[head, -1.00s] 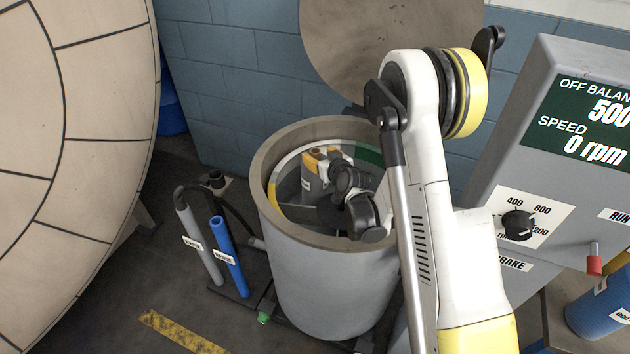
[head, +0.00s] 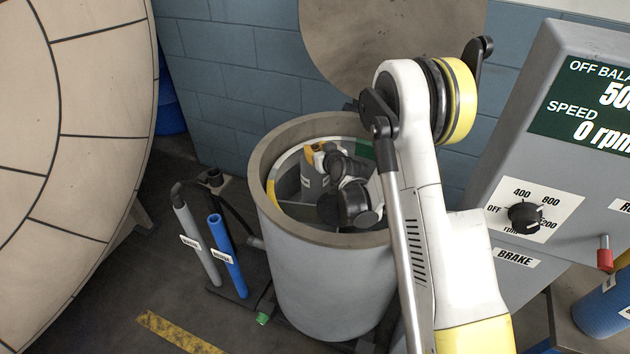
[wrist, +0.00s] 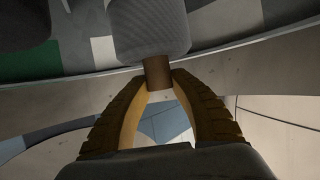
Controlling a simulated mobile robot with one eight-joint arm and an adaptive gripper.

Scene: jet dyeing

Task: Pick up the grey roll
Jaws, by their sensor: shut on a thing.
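The grey roll (wrist: 150,28) shows at the top of the wrist view, with a narrow brown core end (wrist: 157,73) toward me. My gripper (wrist: 158,78) has its two yellow-brown fingers closed on that core end. In the head view the grey roll (head: 313,184) is inside the round grey drum (head: 325,275), partly hidden by the drum rim and my wrist. My gripper (head: 316,152) reaches down into the drum there, with its yellow fingers at the top of the roll. Whether the roll touches the drum inside cannot be told.
The drum's thick rim (head: 262,165) surrounds my wrist closely. A grey pipe (head: 199,245) and a blue pipe (head: 227,255) stand left of the drum. A control console (head: 570,150) stands at right, with a blue roll (head: 605,305) below it.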

